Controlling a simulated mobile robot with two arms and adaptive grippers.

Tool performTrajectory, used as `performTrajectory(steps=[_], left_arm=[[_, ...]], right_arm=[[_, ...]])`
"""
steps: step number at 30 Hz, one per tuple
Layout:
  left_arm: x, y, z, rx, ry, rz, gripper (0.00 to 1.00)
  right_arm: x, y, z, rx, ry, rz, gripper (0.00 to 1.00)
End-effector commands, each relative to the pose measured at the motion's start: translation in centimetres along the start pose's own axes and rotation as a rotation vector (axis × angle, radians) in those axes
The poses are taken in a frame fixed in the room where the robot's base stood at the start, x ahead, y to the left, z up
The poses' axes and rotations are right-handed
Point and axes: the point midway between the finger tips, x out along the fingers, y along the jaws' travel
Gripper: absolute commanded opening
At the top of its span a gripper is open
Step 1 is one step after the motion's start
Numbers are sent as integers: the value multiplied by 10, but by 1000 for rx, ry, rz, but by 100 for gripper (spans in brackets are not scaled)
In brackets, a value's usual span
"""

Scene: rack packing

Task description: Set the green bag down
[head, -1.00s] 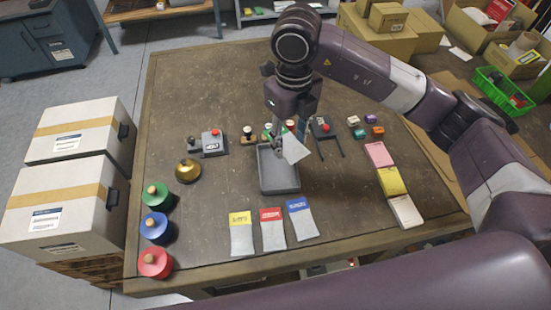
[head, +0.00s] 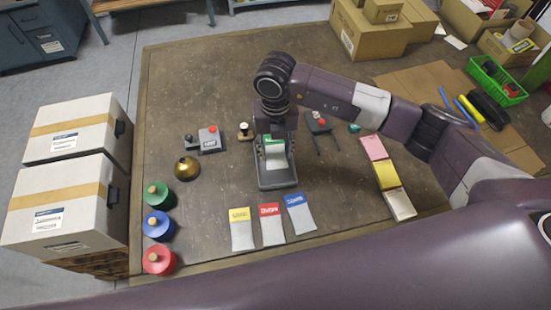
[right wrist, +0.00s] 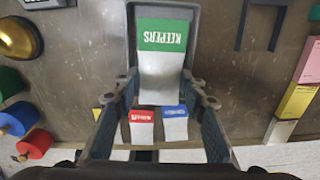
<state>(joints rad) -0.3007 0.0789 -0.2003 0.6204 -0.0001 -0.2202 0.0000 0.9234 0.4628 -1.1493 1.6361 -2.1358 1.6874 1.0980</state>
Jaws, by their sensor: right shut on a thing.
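The green bag (head: 276,152) has a green header and a pale lower part. It is held at the grey tray (head: 277,184), in front of its back part. In the right wrist view the green bag (right wrist: 161,38) reads "KEEPERS" and lies within the outline of the tray (right wrist: 192,22). My right gripper (head: 275,138) is shut on the bag, with its fingers on either side in the wrist view. Whether the bag touches the tray floor is not clear. My left gripper is not in view.
Yellow (head: 241,230), red (head: 271,225) and blue (head: 299,214) bags lie in front of the tray. Pink, yellow and white pads (head: 386,175) lie to the right.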

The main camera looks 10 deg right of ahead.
Motion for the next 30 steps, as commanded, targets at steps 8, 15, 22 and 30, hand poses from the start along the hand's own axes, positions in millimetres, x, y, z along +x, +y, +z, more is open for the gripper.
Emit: performTrajectory(steps=[8, 15, 22, 30], left_arm=[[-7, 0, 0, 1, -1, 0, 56], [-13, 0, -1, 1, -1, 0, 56], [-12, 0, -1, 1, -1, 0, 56], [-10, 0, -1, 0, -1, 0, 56]], right_arm=[[29, 0, 0, 0, 2, 0, 14], [61, 0, 0, -1, 1, 0, 14], [65, 0, 0, -2, -2, 1, 14], [67, 0, 0, -2, -1, 0, 46]])
